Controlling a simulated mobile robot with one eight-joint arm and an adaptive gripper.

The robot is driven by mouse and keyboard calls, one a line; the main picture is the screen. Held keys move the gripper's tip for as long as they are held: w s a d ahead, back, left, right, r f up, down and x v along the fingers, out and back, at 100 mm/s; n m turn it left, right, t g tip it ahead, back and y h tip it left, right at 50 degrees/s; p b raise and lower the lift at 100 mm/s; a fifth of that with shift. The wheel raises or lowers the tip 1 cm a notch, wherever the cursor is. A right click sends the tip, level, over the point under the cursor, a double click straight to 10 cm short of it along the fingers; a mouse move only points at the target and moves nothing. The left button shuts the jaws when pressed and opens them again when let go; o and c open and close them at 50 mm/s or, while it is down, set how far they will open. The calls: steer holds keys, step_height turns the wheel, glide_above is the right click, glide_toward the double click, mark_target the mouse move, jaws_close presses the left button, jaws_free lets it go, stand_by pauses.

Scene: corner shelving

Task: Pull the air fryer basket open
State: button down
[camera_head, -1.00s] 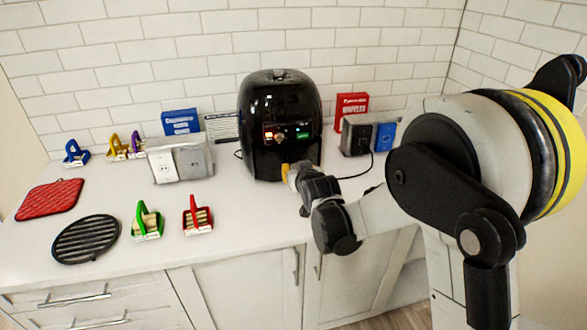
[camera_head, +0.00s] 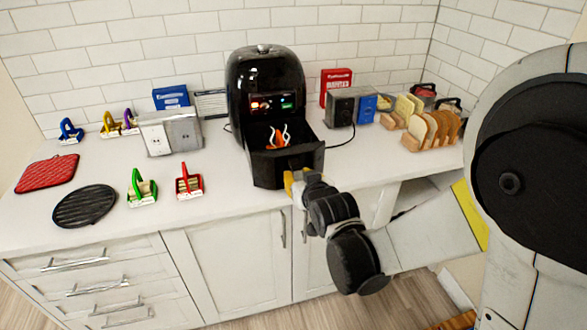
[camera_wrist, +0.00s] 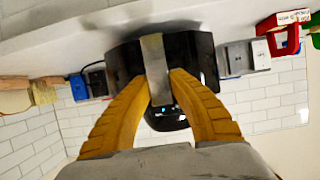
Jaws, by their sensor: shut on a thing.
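The black air fryer (camera_head: 267,75) stands on the counter against the tiled wall. Its basket (camera_head: 272,168) is pulled well out toward the front, and orange and white food (camera_head: 278,139) shows inside. My gripper (camera_head: 293,180) is at the basket's front. In the wrist view its yellow fingers (camera_wrist: 160,84) are shut on the grey basket handle (camera_wrist: 156,68), one on each side. In that view the black basket front (camera_wrist: 195,62) is behind the handle, and the fryer body (camera_wrist: 166,122) is partly hidden by the fingers.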

steer(key=shift+s+d, duration=0.15)
steer(key=shift+s, duration=0.35)
steer(key=c, duration=1.2)
jaws_free()
steer(key=v, duration=1.2)
steer(key=s+d+m+g+h, duration=0.1)
steer(key=s+d+g, duration=0.1)
steer(key=s+d, duration=0.3)
steer(key=s+d+m+g+h, duration=0.1)
steer(key=s+d+g, duration=0.1)
steer(key=s+d, duration=0.2)
steer(key=s+d+m+g+h, duration=0.1)
steer(key=s+d+g, duration=0.1)
steer(key=s+d, duration=0.3)
steer(key=shift+s+d+f+h, duration=0.3)
steer(key=shift+s+f+h, duration=0.1)
steer(key=shift+s, duration=0.15)
